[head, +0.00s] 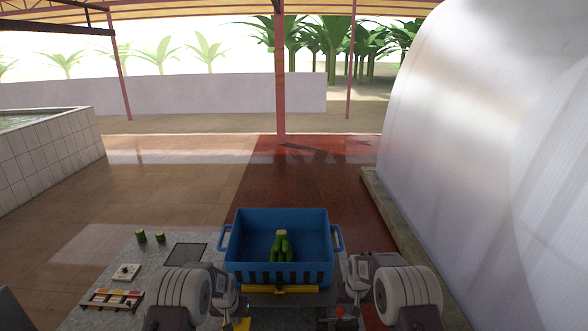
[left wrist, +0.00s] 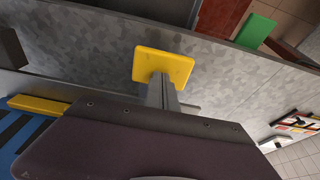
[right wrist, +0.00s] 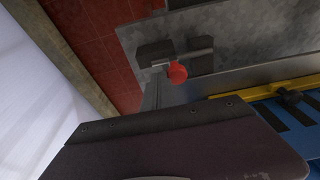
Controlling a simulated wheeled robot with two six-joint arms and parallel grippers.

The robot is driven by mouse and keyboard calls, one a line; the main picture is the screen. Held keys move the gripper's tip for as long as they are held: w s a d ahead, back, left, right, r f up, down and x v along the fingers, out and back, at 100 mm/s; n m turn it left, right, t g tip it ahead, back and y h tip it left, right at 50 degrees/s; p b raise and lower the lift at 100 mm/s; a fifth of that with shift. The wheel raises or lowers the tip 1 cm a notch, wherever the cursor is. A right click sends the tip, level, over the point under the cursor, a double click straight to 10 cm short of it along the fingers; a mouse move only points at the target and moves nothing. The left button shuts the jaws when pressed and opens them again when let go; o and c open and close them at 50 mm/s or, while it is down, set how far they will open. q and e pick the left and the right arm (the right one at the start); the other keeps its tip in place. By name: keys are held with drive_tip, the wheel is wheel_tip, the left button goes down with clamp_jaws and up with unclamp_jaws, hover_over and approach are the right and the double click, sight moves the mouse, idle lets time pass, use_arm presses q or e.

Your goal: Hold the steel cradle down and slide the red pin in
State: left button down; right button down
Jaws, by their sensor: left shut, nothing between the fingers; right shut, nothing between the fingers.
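The red pin shows as a round red knob in the right wrist view (right wrist: 177,74) and as a small red spot in the head view (head: 339,311). It sits beside dark grey blocks (right wrist: 154,51) on the bench. My right gripper (right wrist: 160,67) is shut and empty, its tips close to the knob; I cannot tell whether they touch. A flat yellow pad (left wrist: 165,64) lies at the tips of my left gripper (left wrist: 160,78), which is shut and empty; contact is unclear. I cannot make out for certain which grey metal is the steel cradle.
A blue crate (head: 234,257) holding green stem pieces (head: 283,246) stands between my arms, with a yellow bar (head: 282,290) at its front. Green pieces (head: 141,236), a dark panel (head: 185,254) and a coloured rack (head: 112,298) lie left. A large pale curved wall (head: 450,130) rises right.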

drive_tip(key=r, duration=0.1)
drive_tip(key=d+r, duration=0.1)
drive_tip(key=r, duration=0.1)
drive_tip(key=d+r, duration=0.1)
drive_tip(key=r, duration=0.1)
drive_tip(key=shift+d, duration=0.25)
drive_tip(key=s+r, duration=0.3)
drive_tip(key=s, duration=0.3)
idle(0.6)
use_arm(q)
drive_tip(key=shift+w+r, duration=0.1)
drive_tip(key=shift+r, duration=0.75)
wheel_tip(320, 180, up, 7)
drive_tip(key=shift+r, duration=0.15)
idle(0.4)
